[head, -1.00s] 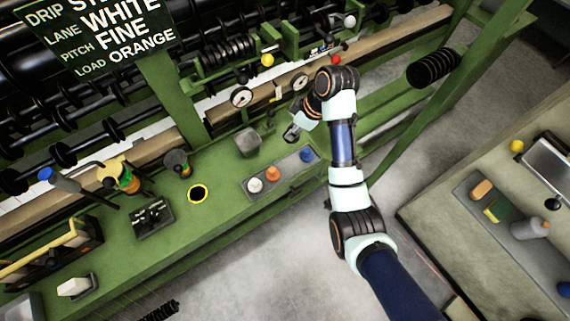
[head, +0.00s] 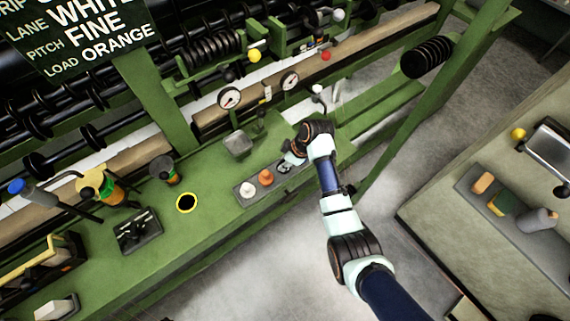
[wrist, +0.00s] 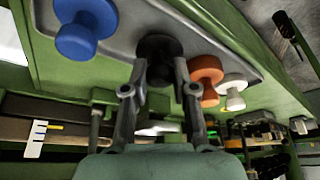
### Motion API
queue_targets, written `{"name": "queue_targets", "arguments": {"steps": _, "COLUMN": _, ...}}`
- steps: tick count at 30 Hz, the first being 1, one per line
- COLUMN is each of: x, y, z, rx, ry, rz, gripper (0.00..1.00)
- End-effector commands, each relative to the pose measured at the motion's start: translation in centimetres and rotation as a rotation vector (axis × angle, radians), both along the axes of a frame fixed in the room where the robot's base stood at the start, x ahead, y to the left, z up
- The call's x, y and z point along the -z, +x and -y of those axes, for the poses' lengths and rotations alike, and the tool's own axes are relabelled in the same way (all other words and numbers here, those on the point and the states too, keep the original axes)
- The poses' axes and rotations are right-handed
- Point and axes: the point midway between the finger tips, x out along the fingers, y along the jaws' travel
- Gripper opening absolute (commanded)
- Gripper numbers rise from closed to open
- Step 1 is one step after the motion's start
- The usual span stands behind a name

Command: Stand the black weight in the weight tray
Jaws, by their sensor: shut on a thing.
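The black weight (wrist: 158,48) is between the fingers of my gripper (wrist: 161,76) in the wrist view. My gripper is shut on it, over the gap between the blue weight (wrist: 86,28) and the orange weight (wrist: 207,78). Whether its base touches the weight tray (wrist: 128,20) cannot be told. The white weight (wrist: 233,88) stands beyond the orange one. In the head view my gripper (head: 288,166) is at the right part of the tray (head: 243,200), beside the orange weight (head: 266,176) and white weight (head: 248,189). The blue weight is hidden there by my arm.
A grey block (head: 238,143) stands on the green bench behind the tray. A yellow-rimmed hole (head: 187,203) lies to its left. Dial gauges (head: 229,98) and a white-knobbed lever (head: 317,89) rise behind. The bench left of the tray has free room.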

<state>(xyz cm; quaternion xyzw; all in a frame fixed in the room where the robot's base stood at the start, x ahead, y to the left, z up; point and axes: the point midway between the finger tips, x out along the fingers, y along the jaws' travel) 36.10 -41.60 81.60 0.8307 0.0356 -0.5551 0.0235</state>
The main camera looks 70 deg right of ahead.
Motion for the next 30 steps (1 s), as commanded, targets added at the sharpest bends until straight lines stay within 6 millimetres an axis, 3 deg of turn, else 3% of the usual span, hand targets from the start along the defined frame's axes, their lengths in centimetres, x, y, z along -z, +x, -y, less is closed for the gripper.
{"name": "queue_targets", "arguments": {"steps": 1, "x": 0.8, "y": 0.0, "z": 0.0, "rx": 0.0, "ry": 0.0, "rz": 0.0, "gripper": 0.0}}
{"name": "queue_targets", "arguments": {"steps": 11, "x": 1.1, "y": 0.0, "z": 0.0, "rx": -0.001, "ry": -0.001, "rz": 0.001, "gripper": 0.0}}
{"name": "queue_targets", "arguments": {"steps": 12, "x": 1.1, "y": 0.0, "z": 0.0, "rx": -0.001, "ry": -0.001, "rz": 0.0, "gripper": 0.3}}
{"name": "queue_targets", "arguments": {"steps": 16, "x": 1.0, "y": 0.0, "z": 0.0, "rx": -0.001, "ry": -0.001, "rz": 0.0, "gripper": 0.52}}
{"name": "queue_targets", "arguments": {"steps": 25, "x": 0.8, "y": 0.0, "z": 0.0, "rx": -0.001, "ry": -0.001, "rz": 0.001, "gripper": 0.52}}
{"name": "queue_targets", "arguments": {"steps": 30, "x": -1.5, "y": -0.8, "z": 0.2, "rx": 0.001, "ry": -0.003, "rz": 0.002, "gripper": 0.52}}
